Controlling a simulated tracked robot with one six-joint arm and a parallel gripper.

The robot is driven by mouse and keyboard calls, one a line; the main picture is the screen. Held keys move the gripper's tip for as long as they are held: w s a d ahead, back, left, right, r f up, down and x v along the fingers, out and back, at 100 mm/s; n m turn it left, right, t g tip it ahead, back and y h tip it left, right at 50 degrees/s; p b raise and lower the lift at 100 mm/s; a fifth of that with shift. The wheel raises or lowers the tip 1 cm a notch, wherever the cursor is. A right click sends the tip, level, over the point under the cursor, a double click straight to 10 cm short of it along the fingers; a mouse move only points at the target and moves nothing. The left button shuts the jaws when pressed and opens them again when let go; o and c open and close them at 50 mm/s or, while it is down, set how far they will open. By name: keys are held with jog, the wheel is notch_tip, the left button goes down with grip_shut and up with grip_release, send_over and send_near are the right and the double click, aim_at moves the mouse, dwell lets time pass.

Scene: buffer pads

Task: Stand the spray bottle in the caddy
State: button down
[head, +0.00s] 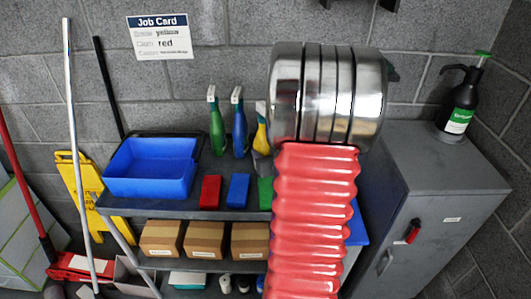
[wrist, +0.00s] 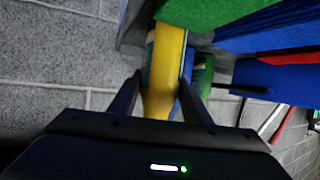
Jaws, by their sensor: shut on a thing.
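The yellow spray bottle (wrist: 165,60) is between the two fingers of my gripper (wrist: 160,90) in the wrist view, and the gripper is shut on it. In the head view the yellow bottle (head: 261,136) shows at the back of the shelf top, partly hidden by my arm. My gripper is hidden behind my arm there. The likely caddy is the open blue tub (head: 150,187) at the left end of the shelf top; its visible inside looks empty. I cannot tell if the bottle still touches the shelf.
A green bottle (head: 216,125) and a blue bottle (head: 239,125) stand left of the yellow one. Red (head: 210,191), blue (head: 238,191) and green (head: 265,193) blocks lie in front. A grey cabinet (head: 430,190) stands right. The job card (head: 160,36) reads yellow and red.

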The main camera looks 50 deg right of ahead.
jog(key=shift+r, duration=0.1)
jog(key=c, duration=1)
grip_release()
